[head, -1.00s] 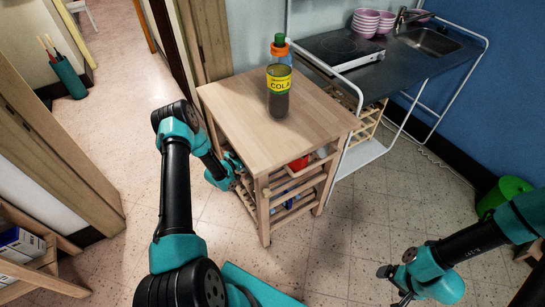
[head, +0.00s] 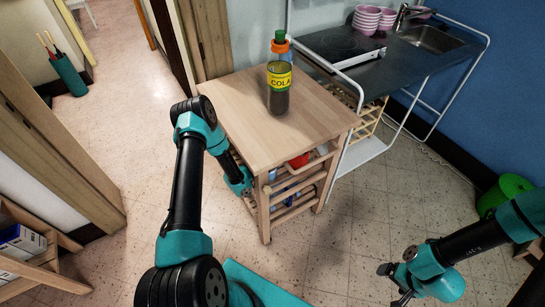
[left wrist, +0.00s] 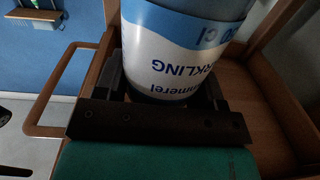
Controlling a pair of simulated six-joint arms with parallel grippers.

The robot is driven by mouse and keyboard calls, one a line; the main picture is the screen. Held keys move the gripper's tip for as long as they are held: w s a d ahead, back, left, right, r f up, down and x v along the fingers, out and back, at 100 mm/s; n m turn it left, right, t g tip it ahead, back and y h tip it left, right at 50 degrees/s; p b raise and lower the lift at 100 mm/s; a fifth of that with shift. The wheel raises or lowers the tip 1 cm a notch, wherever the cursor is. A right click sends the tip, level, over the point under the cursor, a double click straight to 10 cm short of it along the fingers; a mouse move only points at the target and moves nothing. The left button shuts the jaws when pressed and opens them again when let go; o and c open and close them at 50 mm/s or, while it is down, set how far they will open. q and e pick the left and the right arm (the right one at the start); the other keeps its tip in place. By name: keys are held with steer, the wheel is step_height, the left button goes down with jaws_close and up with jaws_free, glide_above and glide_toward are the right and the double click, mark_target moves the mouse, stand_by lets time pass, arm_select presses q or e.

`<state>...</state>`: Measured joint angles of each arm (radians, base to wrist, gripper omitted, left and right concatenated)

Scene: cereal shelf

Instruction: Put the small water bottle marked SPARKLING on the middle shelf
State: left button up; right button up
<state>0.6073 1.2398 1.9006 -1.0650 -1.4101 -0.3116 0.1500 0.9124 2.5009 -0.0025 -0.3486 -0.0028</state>
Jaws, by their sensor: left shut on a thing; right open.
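The small water bottle (left wrist: 172,60), white and blue with SPARKLING on its label, fills the top middle of the left wrist view. My left gripper (left wrist: 165,92) is shut on it, one dark finger on each side. In the head view my left gripper (head: 244,184) is at the left side of the wooden cart (head: 240,115), below its top; its fingertips and the bottle are hard to make out there. A middle shelf (head: 290,186) shows through the slatted front. I cannot tell whether the bottle touches a shelf. My right gripper (head: 389,282) is open and empty at the lower right.
A cola bottle (head: 279,90) stands on the cart top, with an orange-necked, green-capped bottle (head: 280,44) behind it. A red thing (head: 300,160) lies inside the cart. A sink counter (head: 375,60) stands behind right, a green bin (head: 508,190) at right. The front floor is clear.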

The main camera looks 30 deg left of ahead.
arm_select(q)
steer(key=shift+f, duration=1.1)
steer(key=o, duration=1.2)
steer(key=v, duration=1.2)
